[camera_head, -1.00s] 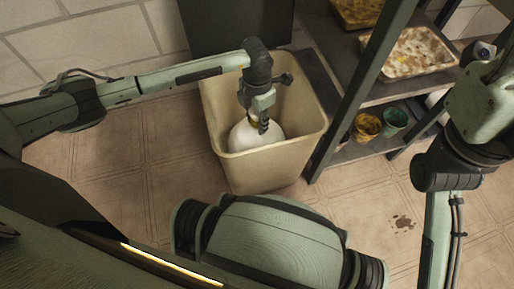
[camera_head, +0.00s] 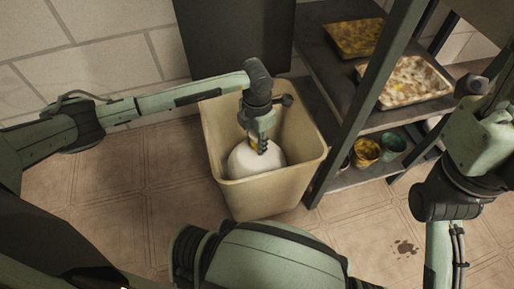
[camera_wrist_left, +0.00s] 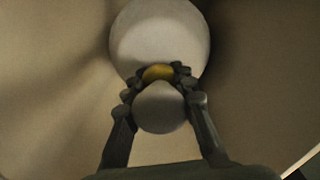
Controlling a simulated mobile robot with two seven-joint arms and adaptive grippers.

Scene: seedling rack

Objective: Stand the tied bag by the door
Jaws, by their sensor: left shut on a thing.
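The tied bag (camera_head: 250,162) is white and round, with a yellow tie at its neck. It is inside a tall beige bin (camera_head: 268,198), below the rim. My left gripper (camera_head: 258,146) reaches down into the bin from above and is shut on the bag's neck. In the left wrist view the fingers (camera_wrist_left: 160,85) close around the yellow tie (camera_wrist_left: 158,73), with the round bag body (camera_wrist_left: 160,30) beyond and the tied top (camera_wrist_left: 160,107) nearer. My right arm is at the right of the head view; its gripper fingers cannot be made out.
A dark metal rack stands right of the bin, with a yellow-brown tray (camera_head: 355,38) and a speckled tray (camera_head: 408,82). A yellow pot (camera_head: 366,152) and a green pot (camera_head: 392,146) sit on its lower shelf. A dark panel (camera_head: 235,40) is behind the bin. Open tiled floor lies to the left; a dark stain (camera_head: 405,248) marks the right.

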